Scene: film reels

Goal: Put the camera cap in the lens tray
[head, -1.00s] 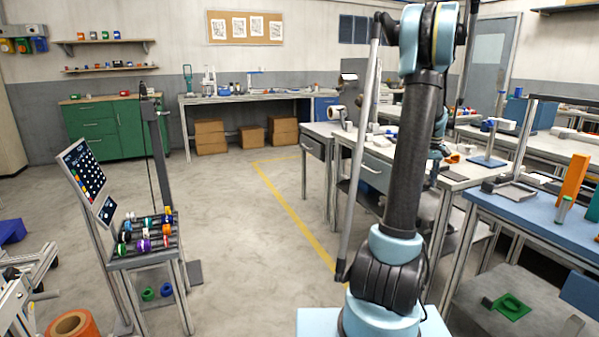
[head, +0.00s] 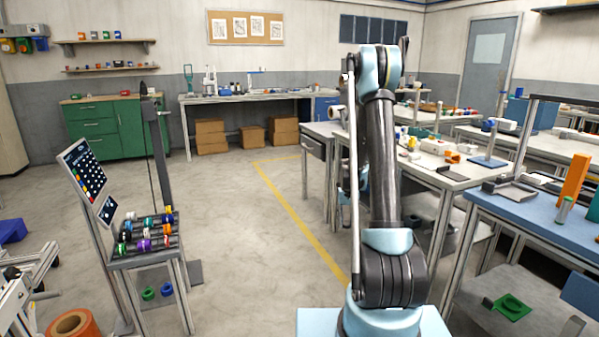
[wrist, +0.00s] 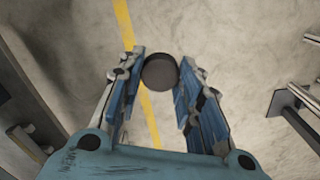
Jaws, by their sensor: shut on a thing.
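The camera cap (wrist: 160,72) is a dark, round disc between the fingertips of my gripper (wrist: 158,66) in the wrist view. My gripper is shut on it and holds it in the air, with bare floor and a yellow line below. In the head view the gripper and cap cannot be made out; my arm stands in front of the middle of the scene. A dark shallow tray (head: 512,192) lies on the blue-topped bench at the right; I cannot tell whether it is the lens tray.
A white worktable (head: 440,172) with several small parts stands behind my arm. An orange block (head: 572,180) stands on the blue bench (head: 540,223). A reel rack (head: 145,245) stands at the left. The floor between is clear, with a yellow line (head: 290,210).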

